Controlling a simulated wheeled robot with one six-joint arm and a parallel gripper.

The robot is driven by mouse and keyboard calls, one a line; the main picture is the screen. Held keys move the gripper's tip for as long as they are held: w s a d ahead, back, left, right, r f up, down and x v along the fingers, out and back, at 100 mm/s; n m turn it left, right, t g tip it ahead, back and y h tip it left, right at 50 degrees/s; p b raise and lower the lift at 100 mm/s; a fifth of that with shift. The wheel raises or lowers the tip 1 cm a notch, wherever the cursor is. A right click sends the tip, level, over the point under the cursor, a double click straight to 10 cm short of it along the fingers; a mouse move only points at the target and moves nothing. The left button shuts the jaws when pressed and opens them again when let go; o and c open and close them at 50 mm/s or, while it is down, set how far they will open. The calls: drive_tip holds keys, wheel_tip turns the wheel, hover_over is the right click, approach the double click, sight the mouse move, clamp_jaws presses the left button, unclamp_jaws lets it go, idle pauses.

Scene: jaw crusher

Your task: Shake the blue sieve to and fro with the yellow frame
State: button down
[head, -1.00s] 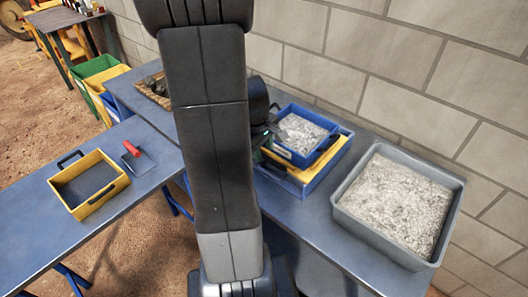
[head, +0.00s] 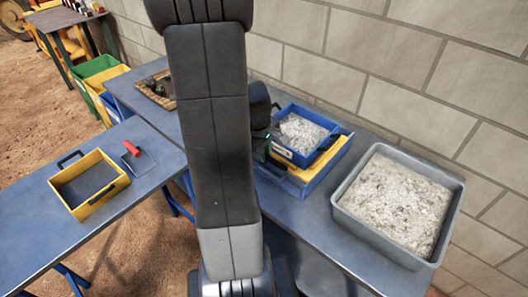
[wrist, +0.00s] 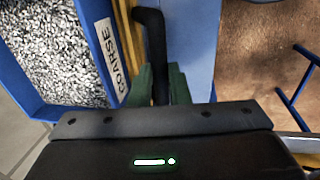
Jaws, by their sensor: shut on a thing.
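The blue sieve (head: 283,152) holds grey-white crushed stone and sits on the yellow frame (head: 303,174), above a blue tray (head: 322,178) on the bench. In the wrist view the sieve's blue wall (wrist: 88,14) carries a white label reading COARSE, and a strip of the yellow frame (wrist: 125,30) shows beside it. My gripper (wrist: 158,88) has green fingers shut on the sieve's black handle (wrist: 150,25). In the head view my arm hides most of the gripper and the sieve's near left side.
A large grey tub (head: 345,212) of pale crushed material stands to the right. A block wall runs close behind. On the left bench are a yellow sieve (head: 112,190) and a red-handled tool (head: 131,149). A wooden tray (head: 150,95) of dark rocks stands behind my arm.

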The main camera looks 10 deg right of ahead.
drive_tip(key=shift+w+d, duration=0.85)
drive_tip(key=shift+d, duration=0.15)
drive_tip(key=c, duration=1.4)
unclamp_jaws()
drive_tip(key=shift+o, duration=0.2)
drive_tip(key=shift+r, duration=0.15)
wheel_tip(320, 180, up, 13)
drive_tip(key=s+a, duration=0.1)
drive_tip(key=a, duration=0.1)
drive_tip(key=shift+s+r, duration=0.15)
drive_tip(key=shift+s, duration=0.2)
wheel_tip(320, 180, down, 14)
drive_tip(key=w+d, duration=0.1)
drive_tip(key=shift+w+d+r, duration=0.2)
drive_tip(key=shift+d, duration=0.15)
